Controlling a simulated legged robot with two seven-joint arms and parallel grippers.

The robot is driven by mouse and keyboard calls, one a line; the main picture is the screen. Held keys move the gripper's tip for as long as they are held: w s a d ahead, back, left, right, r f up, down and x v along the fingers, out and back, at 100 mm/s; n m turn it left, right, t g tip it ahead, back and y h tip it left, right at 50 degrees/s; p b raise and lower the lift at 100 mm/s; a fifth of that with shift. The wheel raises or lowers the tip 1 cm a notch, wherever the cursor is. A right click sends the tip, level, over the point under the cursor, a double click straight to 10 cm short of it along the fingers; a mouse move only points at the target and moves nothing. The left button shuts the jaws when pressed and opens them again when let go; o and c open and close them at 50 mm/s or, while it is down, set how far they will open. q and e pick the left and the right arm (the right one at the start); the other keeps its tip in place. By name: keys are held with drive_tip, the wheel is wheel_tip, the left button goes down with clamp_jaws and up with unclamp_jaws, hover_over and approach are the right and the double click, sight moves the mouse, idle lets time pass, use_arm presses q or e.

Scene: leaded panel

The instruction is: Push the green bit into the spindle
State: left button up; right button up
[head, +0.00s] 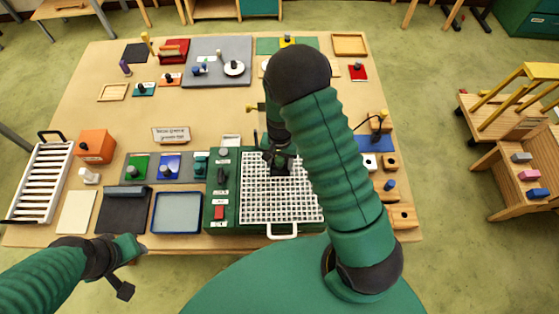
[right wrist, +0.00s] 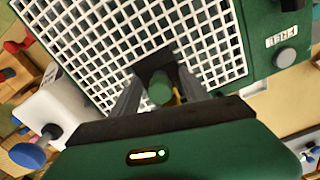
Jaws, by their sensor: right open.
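The green-sided machine (head: 226,225) carries a white grid top (head: 290,200). My right gripper (head: 279,165) is over the far part of this grid. In the right wrist view its two dark fingers (right wrist: 160,95) stand apart. A round green piece (right wrist: 160,92), which looks like the green bit, is between them. A dark square part (right wrist: 155,66) is just beyond it. I cannot tell whether the fingers touch the green piece or how it sits on the dark part. My left gripper (head: 130,270) is open and empty off the table's front left edge.
A blue-knobbed white block (right wrist: 50,112) is beside the grid in the right wrist view. A blue tray (head: 178,212), a dark folder (head: 123,210) and a white rack (head: 42,180) lie left of the machine.

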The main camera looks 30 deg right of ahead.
sight(280, 158)
drive_tip(key=shift+w+r, duration=0.1)
drive_tip(key=shift+r, duration=0.2)
wheel_tip(280, 158, up, 16)
drive_tip(key=b, duration=0.3)
drive_tip(key=shift+w, duration=0.15)
drive_tip(key=shift+d, duration=0.15)
